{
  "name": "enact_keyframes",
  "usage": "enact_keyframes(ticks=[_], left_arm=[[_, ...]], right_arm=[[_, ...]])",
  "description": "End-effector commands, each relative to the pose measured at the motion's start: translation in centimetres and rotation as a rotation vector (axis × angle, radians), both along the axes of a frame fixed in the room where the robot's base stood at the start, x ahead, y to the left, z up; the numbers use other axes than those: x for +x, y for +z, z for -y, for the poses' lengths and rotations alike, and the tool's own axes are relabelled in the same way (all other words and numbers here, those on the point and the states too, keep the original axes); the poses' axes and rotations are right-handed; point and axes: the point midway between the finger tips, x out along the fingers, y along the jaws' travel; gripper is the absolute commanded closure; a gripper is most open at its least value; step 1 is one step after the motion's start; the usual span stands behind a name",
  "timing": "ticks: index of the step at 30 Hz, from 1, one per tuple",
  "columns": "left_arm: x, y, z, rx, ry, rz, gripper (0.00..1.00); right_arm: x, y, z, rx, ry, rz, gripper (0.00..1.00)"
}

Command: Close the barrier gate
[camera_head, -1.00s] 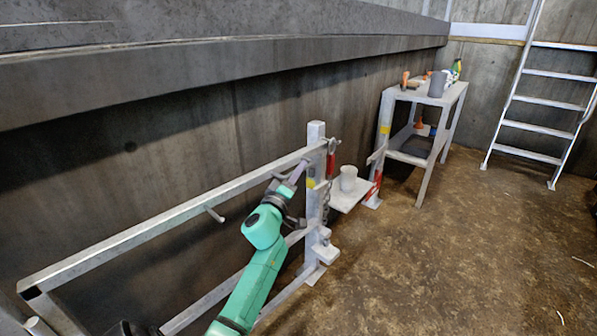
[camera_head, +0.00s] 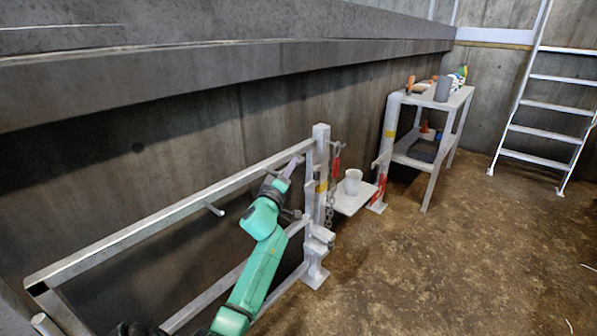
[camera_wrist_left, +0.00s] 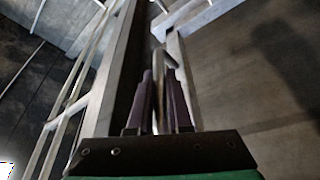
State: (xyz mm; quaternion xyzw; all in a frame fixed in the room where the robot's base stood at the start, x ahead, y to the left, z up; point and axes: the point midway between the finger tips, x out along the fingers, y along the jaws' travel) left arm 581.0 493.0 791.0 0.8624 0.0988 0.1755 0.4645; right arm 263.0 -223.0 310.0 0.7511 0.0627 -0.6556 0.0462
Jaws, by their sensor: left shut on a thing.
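The barrier gate (camera_head: 150,229) is a grey metal frame of rails running from the lower left to the upright post (camera_head: 321,150). Its top rail ends right at the post, with little or no gap visible; I cannot tell whether it is latched. A chain (camera_head: 331,190) hangs at the post. My left gripper (camera_head: 291,168) comes up from below, its purple fingers at the gate's post-side end, just under the top rail. In the left wrist view, the gripper (camera_wrist_left: 160,100) is shut on a thin light upright part of the gate. My right gripper is not in view.
A small shelf (camera_head: 346,204) with a white cup (camera_head: 353,181) sits just right of the post. A metal table (camera_head: 455,98) with tools stands behind it. A ladder (camera_head: 550,109) leans at the far right. The brown floor (camera_head: 440,270) on the right is clear.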

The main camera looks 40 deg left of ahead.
Motion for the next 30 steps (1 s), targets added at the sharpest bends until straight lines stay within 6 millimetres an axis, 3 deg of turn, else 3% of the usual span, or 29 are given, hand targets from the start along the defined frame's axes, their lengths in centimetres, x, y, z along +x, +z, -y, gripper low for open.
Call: enact_keyframes(ticks=[1, 7, 8, 10, 24, 30], left_arm=[[-0.3, 0.2, -0.7, -0.001, 0.017, 0.001, 1.00], [-0.3, 0.3, -0.9, -0.001, 0.021, 0.001, 1.00], [-0.3, 0.3, -0.9, -0.001, 0.021, 0.001, 0.79], [-0.3, 0.3, -0.8, -0.001, 0.020, 0.001, 0.53], [-0.3, 0.2, -0.5, 0.000, 0.013, 0.001, 0.53], [-2.2, -0.2, 0.3, -0.001, 0.011, -0.001, 0.53]], right_arm=[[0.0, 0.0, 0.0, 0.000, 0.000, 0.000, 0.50], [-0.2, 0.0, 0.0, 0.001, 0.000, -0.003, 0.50], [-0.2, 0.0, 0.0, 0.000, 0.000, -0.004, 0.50], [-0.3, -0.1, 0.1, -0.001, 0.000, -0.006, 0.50], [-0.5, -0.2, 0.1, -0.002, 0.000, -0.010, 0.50], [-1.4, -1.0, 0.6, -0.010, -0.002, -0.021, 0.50]])
